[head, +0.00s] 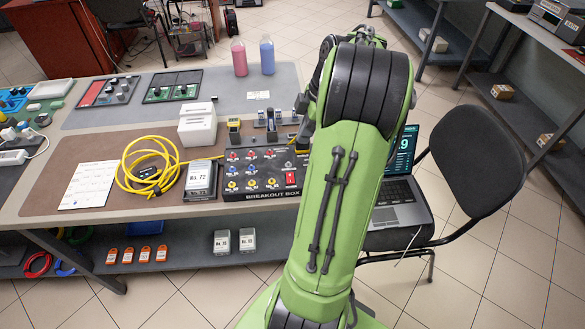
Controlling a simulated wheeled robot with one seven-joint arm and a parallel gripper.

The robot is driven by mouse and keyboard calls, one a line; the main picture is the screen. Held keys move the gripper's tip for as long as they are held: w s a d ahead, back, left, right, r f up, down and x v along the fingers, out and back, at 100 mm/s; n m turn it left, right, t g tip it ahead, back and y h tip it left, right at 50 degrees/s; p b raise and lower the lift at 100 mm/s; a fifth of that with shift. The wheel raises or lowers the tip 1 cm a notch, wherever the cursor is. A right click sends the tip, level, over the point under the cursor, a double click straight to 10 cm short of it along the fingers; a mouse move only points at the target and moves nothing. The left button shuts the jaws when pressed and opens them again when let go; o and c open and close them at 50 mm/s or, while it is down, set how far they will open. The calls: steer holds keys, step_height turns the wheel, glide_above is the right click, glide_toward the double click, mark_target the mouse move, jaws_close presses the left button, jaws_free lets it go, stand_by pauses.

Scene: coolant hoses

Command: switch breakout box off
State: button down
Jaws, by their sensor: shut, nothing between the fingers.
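The breakout box (232,190) is a dark panel on the near part of the bench, labelled BREAKOUT BOX along its front edge. Several red, blue, white and yellow sockets cover its top. A red rocker switch (291,178) sits at its right end; its position is too small to tell. My green arm rises in front and hides the area right of the box. My gripper (301,141) shows only partly, left of the arm over the box's back right corner. It is shut and empty; whether its tips touch the box cannot be told.
Left of the box are a grey meter marked No. 72 (201,178) and a coiled yellow hose (128,166). A laptop (400,200) lies on a black chair (470,160) at right. Red and blue bottles (267,56) stand at the bench's back.

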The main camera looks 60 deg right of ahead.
mark_target(289, 175)
steer(key=b+x, duration=0.1)
steer(key=x, duration=0.3)
steer(key=b+x, duration=0.2)
steer(key=x, duration=0.2)
steer(key=b+x, duration=0.2)
steer(key=x, duration=0.3)
steer(key=shift+s+d+f, duration=0.15)
steer(key=shift+s+d, duration=0.05)
steer(key=shift+d, duration=0.15)
steer(key=shift+f, duration=0.4)
steer(key=shift+d, duration=0.1)
